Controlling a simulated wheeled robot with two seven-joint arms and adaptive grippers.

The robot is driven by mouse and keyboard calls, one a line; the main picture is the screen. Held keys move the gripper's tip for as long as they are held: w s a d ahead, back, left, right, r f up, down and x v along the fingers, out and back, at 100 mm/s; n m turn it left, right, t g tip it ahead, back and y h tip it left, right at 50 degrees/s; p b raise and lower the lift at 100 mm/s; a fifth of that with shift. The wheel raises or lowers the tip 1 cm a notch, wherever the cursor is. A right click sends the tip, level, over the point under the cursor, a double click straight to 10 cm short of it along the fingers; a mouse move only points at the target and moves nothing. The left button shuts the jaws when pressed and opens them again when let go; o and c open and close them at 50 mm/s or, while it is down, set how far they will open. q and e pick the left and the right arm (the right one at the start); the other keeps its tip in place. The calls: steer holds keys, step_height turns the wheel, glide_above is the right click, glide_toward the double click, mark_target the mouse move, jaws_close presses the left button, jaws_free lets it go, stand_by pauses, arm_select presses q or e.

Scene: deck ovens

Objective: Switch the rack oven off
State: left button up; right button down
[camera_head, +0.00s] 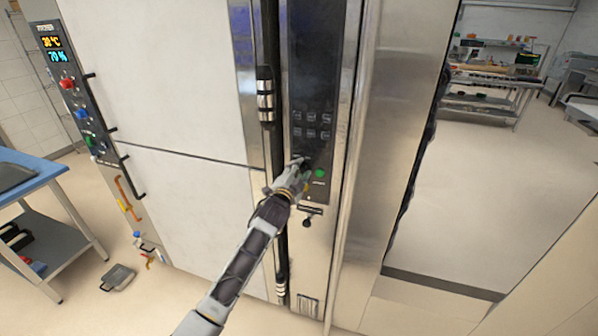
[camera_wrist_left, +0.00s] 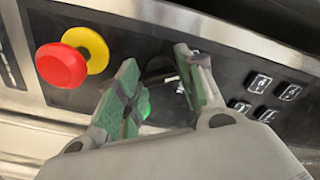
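The rack oven is a tall steel cabinet with a narrow black control panel (camera_head: 312,75). A lit green button (camera_head: 320,172) is low on this panel, with several small square keys (camera_head: 311,125) above it. My left gripper (camera_head: 300,163) is at the lower panel, just left of the green button. In the left wrist view, its fingers (camera_wrist_left: 158,82) are apart. The green button (camera_wrist_left: 145,103) shows between them, with a dark rounded part behind, partly hidden. A red mushroom button with a yellow collar (camera_wrist_left: 62,66) is left of the fingers. I cannot tell whether the fingers touch the panel. My right gripper is out of view.
A cabinet at left has a side panel with displays (camera_head: 53,50) and coloured buttons. Vertical black bars and handles (camera_head: 265,95) stand out left of the control panel. A blue-topped table (camera_head: 45,180) is at far left. Open floor (camera_head: 490,190) lies to the right.

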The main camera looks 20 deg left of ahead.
arm_select(q)
steer(key=o, duration=0.3)
steer(key=shift+s, duration=0.1)
steer(key=shift+s+a, duration=0.2)
steer(key=shift+s, duration=5.7)
